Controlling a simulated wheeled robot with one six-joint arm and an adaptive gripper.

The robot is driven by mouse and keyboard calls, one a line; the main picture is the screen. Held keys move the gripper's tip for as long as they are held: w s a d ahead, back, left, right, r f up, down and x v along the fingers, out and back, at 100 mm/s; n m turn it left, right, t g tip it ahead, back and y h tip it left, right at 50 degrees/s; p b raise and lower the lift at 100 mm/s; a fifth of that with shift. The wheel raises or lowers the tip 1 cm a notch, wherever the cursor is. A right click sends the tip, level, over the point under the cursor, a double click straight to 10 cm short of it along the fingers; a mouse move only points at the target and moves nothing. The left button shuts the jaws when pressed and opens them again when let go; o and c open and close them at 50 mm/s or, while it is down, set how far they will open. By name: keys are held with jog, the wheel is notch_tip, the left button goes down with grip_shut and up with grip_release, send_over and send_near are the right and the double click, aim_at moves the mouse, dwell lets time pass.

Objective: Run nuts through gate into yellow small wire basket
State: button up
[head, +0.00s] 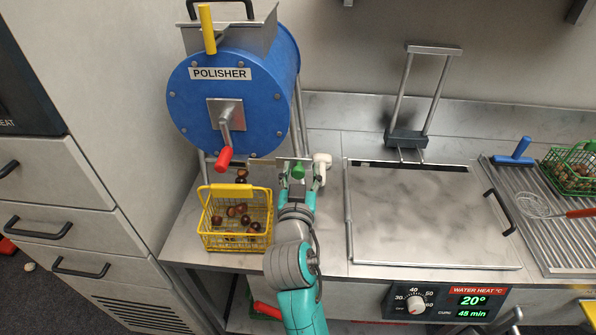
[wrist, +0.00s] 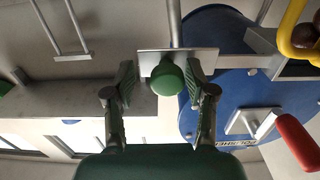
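The blue polisher drum (head: 232,100) stands at the back left with a red-handled crank. Its metal gate plate (head: 272,161) sticks out to the right below the drum and carries a green knob (head: 298,171). My gripper (head: 301,178) is at the knob; in the wrist view the fingers (wrist: 166,80) stand on either side of the knob (wrist: 168,78), with a gap at least on the left. The yellow wire basket (head: 233,190) sits under the drum with several chestnuts (head: 238,210) in it. Some nuts (head: 242,175) show between drum and basket.
A lidded water heater (head: 425,215) lies to the right, with a lift frame behind it. Further right a ribbed drainer (head: 530,200) holds a green wire basket (head: 572,168), a blue-handled tool (head: 515,152) and a skimmer (head: 545,206). Drawers stand at the left.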

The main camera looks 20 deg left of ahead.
jog(key=v, duration=1.2)
dwell(0.5)
jog(key=s+d+f+g, duration=0.1)
jog(key=s+d+f, duration=0.2)
jog(key=d+f, duration=0.3)
jog(key=s+d+f+n, duration=0.1)
jog(key=s+d+f, duration=0.35)
jog(key=d, duration=0.25)
jog(key=s+d+f+g, duration=0.1)
jog(key=s+d+f, duration=0.1)
jog(key=d+f, duration=0.4)
jog(key=s+d+m+h, duration=0.2)
jog(key=s+d, duration=0.5)
jog(key=s, duration=0.5)
jog(key=s+d+m+h, duration=0.2)
jog(key=s+d, duration=0.5)
jog(key=s, duration=0.5)
jog(key=shift+s+r+g+h, duration=0.2)
jog(key=shift+g+h, duration=0.1)
jog(key=shift+h, duration=0.2)
jog(key=shift+d, duration=0.1)
dwell(0.8)
